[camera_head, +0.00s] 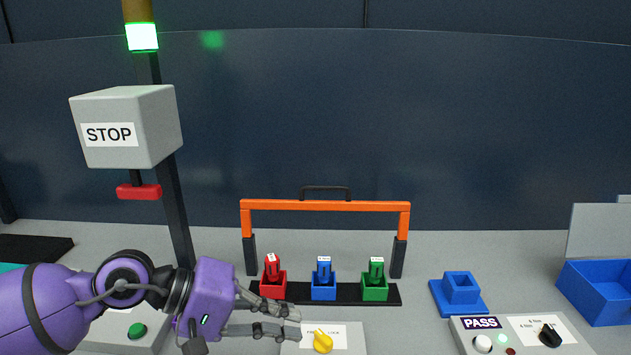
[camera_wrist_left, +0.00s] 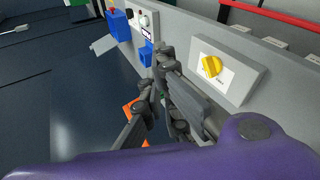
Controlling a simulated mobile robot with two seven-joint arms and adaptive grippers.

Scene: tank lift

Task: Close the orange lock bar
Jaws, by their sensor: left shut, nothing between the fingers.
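The orange lock bar (camera_head: 325,206) stands raised on two dark posts, with a black handle (camera_head: 326,188) on top. It spans above and behind a black base holding a red holder (camera_head: 273,285), a blue holder (camera_head: 323,288) and a green holder (camera_head: 375,289), each with a matching plug. My left gripper (camera_head: 297,324) is low in front of the red and blue holders, below the bar and apart from it. It is shut and empty. In the left wrist view its fingers (camera_wrist_left: 155,85) hide most of the bar; only orange bits (camera_wrist_left: 130,108) show. My right gripper is out of view.
A yellow knob (camera_head: 322,341) on a panel sits close to my left fingertips. A grey STOP box (camera_head: 125,128) with a red handle (camera_head: 139,191) hangs at left. At right are a blue socket (camera_head: 460,290), a PASS panel (camera_head: 481,323) and a blue bin (camera_head: 600,292).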

